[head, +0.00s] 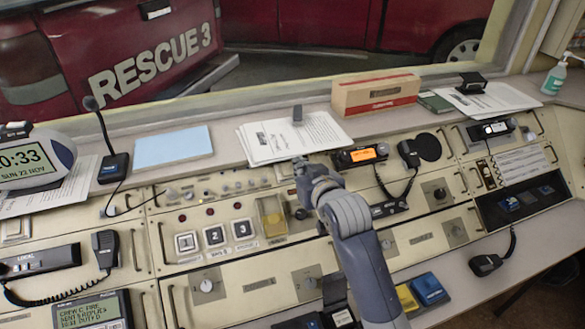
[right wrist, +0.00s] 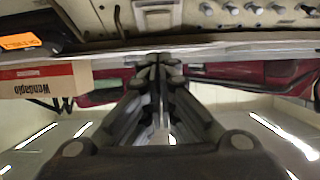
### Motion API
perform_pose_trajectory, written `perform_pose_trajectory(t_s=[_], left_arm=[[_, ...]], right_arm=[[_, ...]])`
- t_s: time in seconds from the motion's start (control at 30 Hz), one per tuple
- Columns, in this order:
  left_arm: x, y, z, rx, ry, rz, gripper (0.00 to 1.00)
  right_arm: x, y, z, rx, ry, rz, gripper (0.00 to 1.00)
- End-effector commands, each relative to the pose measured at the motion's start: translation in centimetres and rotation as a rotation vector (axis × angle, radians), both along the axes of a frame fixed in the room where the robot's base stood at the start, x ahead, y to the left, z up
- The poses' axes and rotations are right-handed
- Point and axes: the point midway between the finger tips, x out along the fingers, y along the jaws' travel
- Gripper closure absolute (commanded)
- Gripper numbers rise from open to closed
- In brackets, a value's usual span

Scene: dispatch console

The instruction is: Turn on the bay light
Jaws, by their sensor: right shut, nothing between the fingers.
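The sloped cream console (head: 270,258) carries buttons, knobs and switches. I cannot tell which control is the bay light's, as the small labels are too blurred. Three square buttons, including the one marked 2 (head: 215,236), sit left of a yellow clear cover (head: 271,216). A row of small knobs (head: 205,187) runs along the upper panel. My right gripper (head: 303,168) is over the upper panel, right of that row, and hides part of it. In the right wrist view its fingers (right wrist: 158,62) are together and empty. My left gripper is not in view.
Papers (head: 285,138), a cardboard box (head: 376,93) and a blue sheet (head: 172,147) lie on the ledge behind the panel. A radio with an orange display (head: 361,156) and its handset (head: 409,153) are right of my gripper. A thin microphone (head: 100,122) stands at left.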

Motion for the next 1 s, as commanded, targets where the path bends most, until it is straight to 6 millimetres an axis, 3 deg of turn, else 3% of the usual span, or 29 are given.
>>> perform_pose_trajectory(t_s=[0.1, 0.33, 0.6, 1.0], left_arm=[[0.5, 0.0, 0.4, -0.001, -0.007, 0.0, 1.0], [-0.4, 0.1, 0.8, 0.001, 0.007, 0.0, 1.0], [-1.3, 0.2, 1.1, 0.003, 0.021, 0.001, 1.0], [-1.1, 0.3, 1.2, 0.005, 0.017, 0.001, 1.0]], right_arm=[[1.8, 0.6, -0.5, -0.001, 0.002, 0.0, 1.0], [4.6, 1.5, -1.9, -0.001, 0.004, 0.0, 1.0], [5.8, 1.9, -4.7, 0.0, 0.001, 0.001, 1.0], [6.0, 2.0, -5.2, 0.0, 0.0, 0.001, 1.0]])
